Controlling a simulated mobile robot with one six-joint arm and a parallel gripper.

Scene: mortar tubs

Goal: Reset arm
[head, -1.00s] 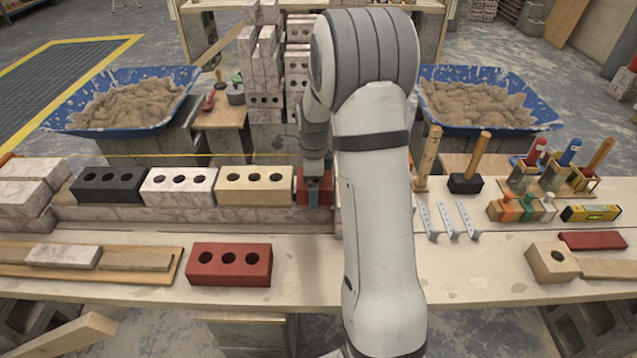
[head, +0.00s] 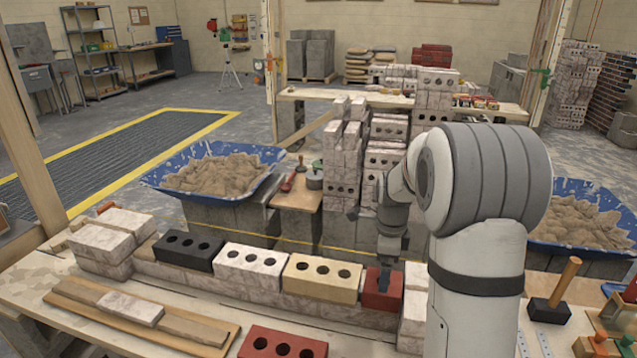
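My gripper (head: 385,272) points down at the red brick (head: 376,296) at the right end of the row on the low wall. The arm hides part of that brick and the fingertips are too small to read. Left of it in the row are a cream brick (head: 322,280), a white brick (head: 250,268) and a black brick (head: 188,252), each with holes on top. Another red brick (head: 268,345) lies on the bench in front, cut by the lower picture edge.
Blue mortar tubs stand behind the bench at left (head: 262,190) and right (head: 556,244). A tall brick stack (head: 345,165) rises behind my gripper. A mallet (head: 552,300) stands right of my arm. A board with strips (head: 75,290) lies front left.

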